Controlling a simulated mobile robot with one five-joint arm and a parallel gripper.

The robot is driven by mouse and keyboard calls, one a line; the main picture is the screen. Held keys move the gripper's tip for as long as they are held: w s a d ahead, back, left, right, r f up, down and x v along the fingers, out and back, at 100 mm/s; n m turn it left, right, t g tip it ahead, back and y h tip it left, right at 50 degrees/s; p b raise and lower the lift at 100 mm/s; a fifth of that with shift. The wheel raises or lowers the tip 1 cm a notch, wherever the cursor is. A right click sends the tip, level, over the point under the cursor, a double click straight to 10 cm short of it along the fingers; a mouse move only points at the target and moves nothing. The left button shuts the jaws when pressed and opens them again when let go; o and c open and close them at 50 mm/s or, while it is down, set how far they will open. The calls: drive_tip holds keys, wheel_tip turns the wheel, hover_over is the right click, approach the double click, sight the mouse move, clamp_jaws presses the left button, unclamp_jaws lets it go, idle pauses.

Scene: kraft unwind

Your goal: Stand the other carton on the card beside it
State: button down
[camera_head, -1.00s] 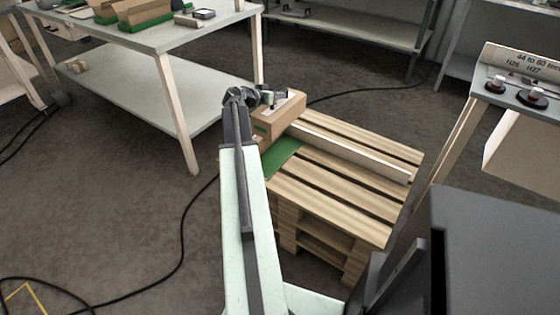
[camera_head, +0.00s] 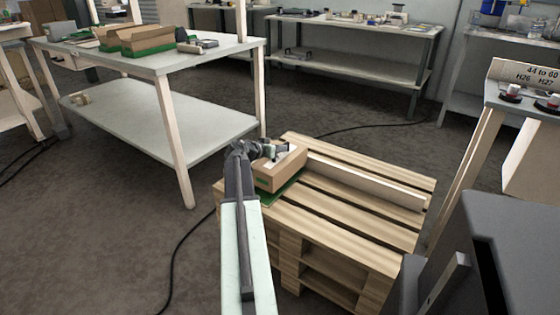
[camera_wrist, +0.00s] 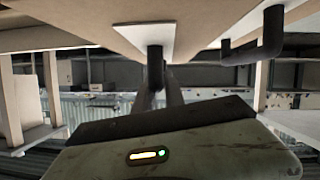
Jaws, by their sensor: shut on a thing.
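A brown carton (camera_head: 277,173) with a pale patch on top is over the green card (camera_head: 287,190) at the left end of the pallet. It covers most of the card; a green strip shows along its front. Whether its base touches the card I cannot tell. My gripper (camera_head: 268,150) is at the carton's top, shut on it; the fingertips are hard to make out. In the wrist view, dark fingers (camera_wrist: 215,55) reach up to pale patches on a brown surface. Two more brown cartons, a left one (camera_head: 113,37) and a right one (camera_head: 150,39), stand on the table at the left.
The wooden pallet (camera_head: 345,215) has a long pale bar (camera_head: 370,185) lying behind and right of the carton. The left table (camera_head: 205,52) also carries a small grey device (camera_head: 197,46). A dark grey block (camera_head: 520,240) stands at lower right. A cable crosses the floor.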

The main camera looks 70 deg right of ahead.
sight(283, 155)
wheel_tip(283, 155, down, 4)
drive_tip(key=b, duration=0.2)
drive_tip(key=shift+r+b, duration=0.25)
drive_tip(key=shift+b, duration=0.05)
drive_tip(key=shift+r, duration=0.2)
drive_tip(key=shift+f, duration=0.15)
drive_tip(key=c, duration=1.4)
unclamp_jaws()
drive_tip(key=shift+r+p, duration=0.35)
drive_tip(key=shift+p, duration=0.05)
drive_tip(key=p+v, duration=0.4)
drive_tip(key=v, duration=0.8)
drive_tip(key=shift+f, duration=0.2)
